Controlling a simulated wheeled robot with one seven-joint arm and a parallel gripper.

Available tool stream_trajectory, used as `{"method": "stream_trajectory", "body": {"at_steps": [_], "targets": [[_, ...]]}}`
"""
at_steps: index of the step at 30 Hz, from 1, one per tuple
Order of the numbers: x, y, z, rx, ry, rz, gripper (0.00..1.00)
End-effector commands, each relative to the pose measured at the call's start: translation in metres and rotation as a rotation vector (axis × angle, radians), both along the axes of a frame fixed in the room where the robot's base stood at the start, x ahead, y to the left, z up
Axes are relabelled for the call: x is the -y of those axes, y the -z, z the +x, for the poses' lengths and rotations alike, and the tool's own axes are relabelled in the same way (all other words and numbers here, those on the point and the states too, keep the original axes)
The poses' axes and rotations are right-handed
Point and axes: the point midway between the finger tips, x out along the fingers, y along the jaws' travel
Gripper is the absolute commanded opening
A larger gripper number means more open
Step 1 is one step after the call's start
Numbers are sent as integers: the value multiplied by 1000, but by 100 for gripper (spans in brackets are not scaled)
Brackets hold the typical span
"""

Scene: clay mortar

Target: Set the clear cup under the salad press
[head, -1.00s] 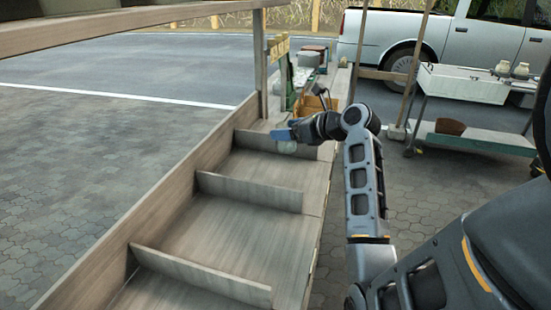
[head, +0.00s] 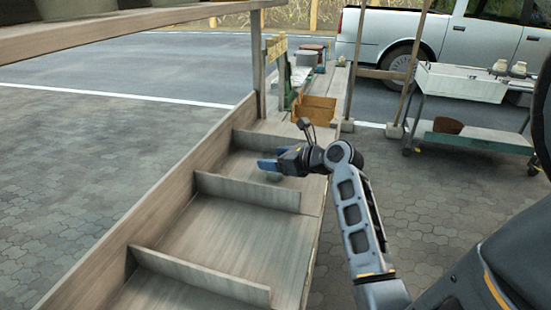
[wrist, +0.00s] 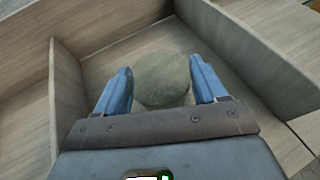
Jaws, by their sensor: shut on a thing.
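The clear cup (wrist: 160,80) shows in the wrist view as a greenish, see-through round shape between the two blue fingers. My gripper (wrist: 161,88) is shut on it, with a finger at each side. In the head view my gripper (head: 270,165) is over a compartment of the wooden tray, and a small part of the cup (head: 273,177) shows below the fingers. I cannot tell whether the cup touches the tray floor. A green upright piece (head: 287,85) stands beyond the tray; I cannot tell whether it belongs to the salad press.
The long wooden tray (head: 238,235) has low dividers (head: 247,190) and a raised left side. Beyond it are an orange-brown wooden box (head: 314,110) and a post (head: 258,65). A cart (head: 470,137) stands at the right. Open paving lies right of the tray.

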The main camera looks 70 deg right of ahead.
Motion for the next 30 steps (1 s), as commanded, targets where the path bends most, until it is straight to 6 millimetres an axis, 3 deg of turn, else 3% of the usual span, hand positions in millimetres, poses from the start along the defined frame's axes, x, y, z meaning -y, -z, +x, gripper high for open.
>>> {"method": "stream_trajectory", "body": {"at_steps": [2,3,11,20,30], "targets": [[0,1,0,0,-1,1,40],[0,2,0,-1,-1,2,72],[0,2,0,0,-1,0,96],[0,-1,0,1,0,-1,96],[-16,-21,-50,0,3,0,96]]}}
